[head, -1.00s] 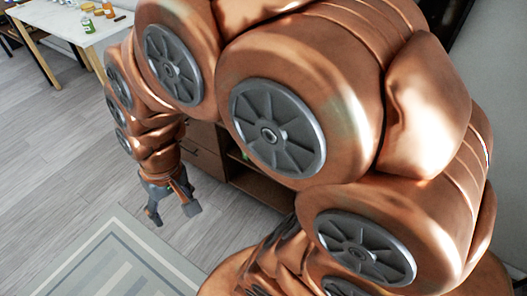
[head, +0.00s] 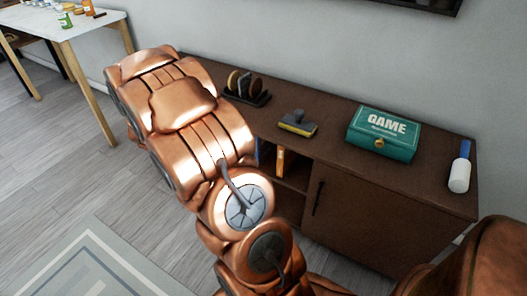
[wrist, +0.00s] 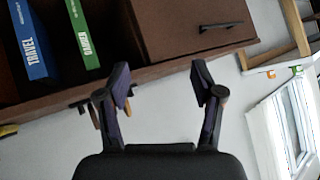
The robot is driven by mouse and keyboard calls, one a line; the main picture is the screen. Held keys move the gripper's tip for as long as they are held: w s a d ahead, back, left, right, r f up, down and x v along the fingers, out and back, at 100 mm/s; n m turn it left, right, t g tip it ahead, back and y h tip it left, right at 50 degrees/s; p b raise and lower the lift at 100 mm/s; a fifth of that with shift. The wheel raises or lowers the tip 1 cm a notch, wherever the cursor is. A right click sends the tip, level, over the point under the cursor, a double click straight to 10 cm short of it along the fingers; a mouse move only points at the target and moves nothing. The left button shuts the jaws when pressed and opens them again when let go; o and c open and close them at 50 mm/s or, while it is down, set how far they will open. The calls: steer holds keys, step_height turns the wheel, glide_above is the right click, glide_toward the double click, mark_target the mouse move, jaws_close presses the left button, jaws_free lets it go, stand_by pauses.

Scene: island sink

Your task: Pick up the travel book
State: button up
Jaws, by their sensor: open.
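The travel book (wrist: 33,45) is blue with white TRAVEL lettering on its spine. It stands in an open shelf compartment at the upper left of the wrist view. A green book (wrist: 84,35) stands beside it, to its right in that view. My gripper (wrist: 162,84) is open, with nothing between its fingers. It is apart from the travel book, which lies up and to the left of the fingers in the wrist view. In the head view my arm hides the gripper and much of the open shelf.
The brown cabinet (head: 350,167) carries a green GAME box (head: 383,133), a yellow-based brush-like item (head: 298,123), a black holder (head: 246,97) and a white bottle (head: 460,174). An orange item (head: 280,160) stands in its shelf. A white table (head: 75,27) is at upper left; floor between is clear.

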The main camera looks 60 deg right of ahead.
steer(key=s+d+f+m+g+h+b, duration=0.2)
steer(key=s+d+f+h+b, duration=0.25)
steer(key=d+f, duration=0.6)
steer(key=m+g+h+b, duration=0.2)
steer(key=g+h+b, duration=0.3)
steer(key=h+b, duration=0.15)
glide_toward(263, 141)
steer(key=w+d, duration=0.1)
steer(key=d, duration=0.4)
steer(key=d+b, duration=0.3)
steer(key=d, duration=0.4)
steer(key=shift+w+y, duration=0.4)
steer(key=shift+w, duration=0.05)
jaws_close()
